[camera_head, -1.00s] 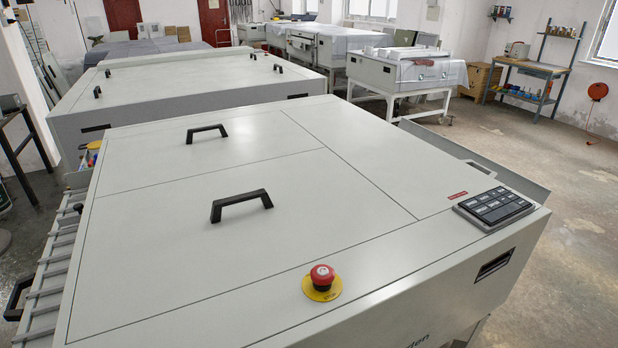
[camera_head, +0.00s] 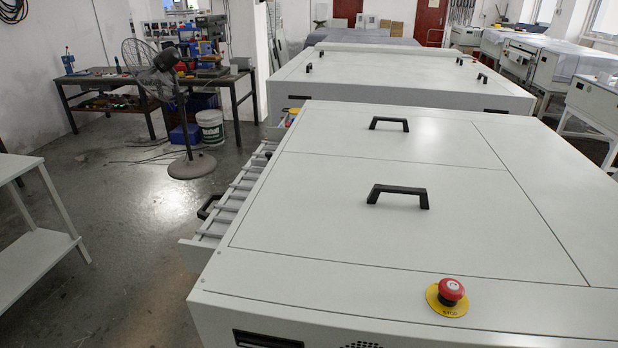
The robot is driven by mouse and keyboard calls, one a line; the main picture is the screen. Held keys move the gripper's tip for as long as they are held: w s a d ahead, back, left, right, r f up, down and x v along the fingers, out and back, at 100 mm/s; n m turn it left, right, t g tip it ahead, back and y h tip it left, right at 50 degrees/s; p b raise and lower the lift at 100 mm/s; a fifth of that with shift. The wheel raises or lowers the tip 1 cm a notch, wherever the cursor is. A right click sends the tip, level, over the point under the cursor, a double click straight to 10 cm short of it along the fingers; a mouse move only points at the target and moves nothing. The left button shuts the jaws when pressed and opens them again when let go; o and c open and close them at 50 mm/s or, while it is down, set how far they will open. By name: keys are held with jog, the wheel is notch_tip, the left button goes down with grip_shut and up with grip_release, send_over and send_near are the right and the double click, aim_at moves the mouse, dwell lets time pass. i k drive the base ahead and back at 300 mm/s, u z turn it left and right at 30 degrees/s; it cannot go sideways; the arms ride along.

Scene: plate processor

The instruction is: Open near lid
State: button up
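The plate processor in front of me has a pale grey top with two lids set into it, both lying flat and closed. The near lid (camera_head: 330,240) carries a black bar handle (camera_head: 398,190) near its far edge. The far lid (camera_head: 345,145) lies behind it, with its own black handle (camera_head: 389,122). A thin seam separates the two lids. My gripper and arm do not show in the head view.
A red emergency stop (camera_head: 451,291) on a yellow disc sits at the processor's near edge. A roller rack (camera_head: 235,195) juts from its left side. A second machine (camera_head: 400,75) stands behind. A white table (camera_head: 30,260) is at far left. Open floor (camera_head: 130,230) lies between.

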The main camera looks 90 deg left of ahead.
aim_at(454, 220)
jog(key=u, duration=2.45)
